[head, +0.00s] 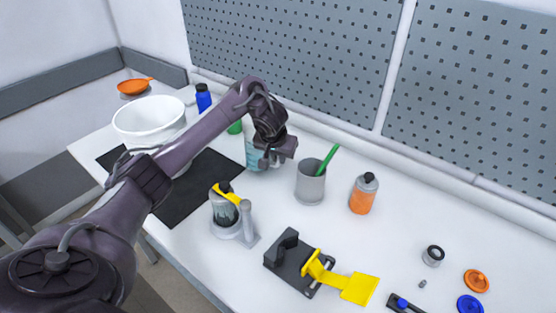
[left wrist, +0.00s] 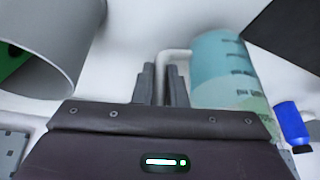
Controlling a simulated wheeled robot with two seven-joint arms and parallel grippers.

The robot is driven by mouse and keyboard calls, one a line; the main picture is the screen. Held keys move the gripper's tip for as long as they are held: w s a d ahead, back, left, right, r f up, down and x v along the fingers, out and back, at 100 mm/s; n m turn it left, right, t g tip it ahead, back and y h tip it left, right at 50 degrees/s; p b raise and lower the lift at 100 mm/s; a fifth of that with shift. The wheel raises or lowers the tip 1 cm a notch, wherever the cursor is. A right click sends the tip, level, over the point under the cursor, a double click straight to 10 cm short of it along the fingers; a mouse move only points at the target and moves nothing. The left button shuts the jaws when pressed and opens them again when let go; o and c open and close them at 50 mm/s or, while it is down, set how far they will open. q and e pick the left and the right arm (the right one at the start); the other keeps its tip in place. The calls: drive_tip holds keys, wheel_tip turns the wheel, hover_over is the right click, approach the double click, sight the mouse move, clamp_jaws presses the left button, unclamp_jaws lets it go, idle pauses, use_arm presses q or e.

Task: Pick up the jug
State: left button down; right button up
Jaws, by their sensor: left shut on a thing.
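The jug (head: 251,156) is a clear vessel with teal contents and dark markings, standing on the white table, partly hidden by my left arm. In the left wrist view the jug (left wrist: 222,65) shows with a pale handle on its left side. My left gripper (left wrist: 161,72) has its two fingers close together at this handle and is shut on it. In the head view my left gripper (head: 268,160) is at the jug's right side. My right gripper is not in view.
A grey cup (head: 311,184) with a green stick stands just right of the jug. An orange bottle (head: 363,195) stands beyond it. A white bowl (head: 148,118), a black mat (head: 190,196), a blue bottle (head: 203,98) and a black-and-yellow device (head: 290,257) are around.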

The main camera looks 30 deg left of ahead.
use_arm(q)
wheel_tip(320, 180, up, 18)
drive_tip(key=p, duration=1.1)
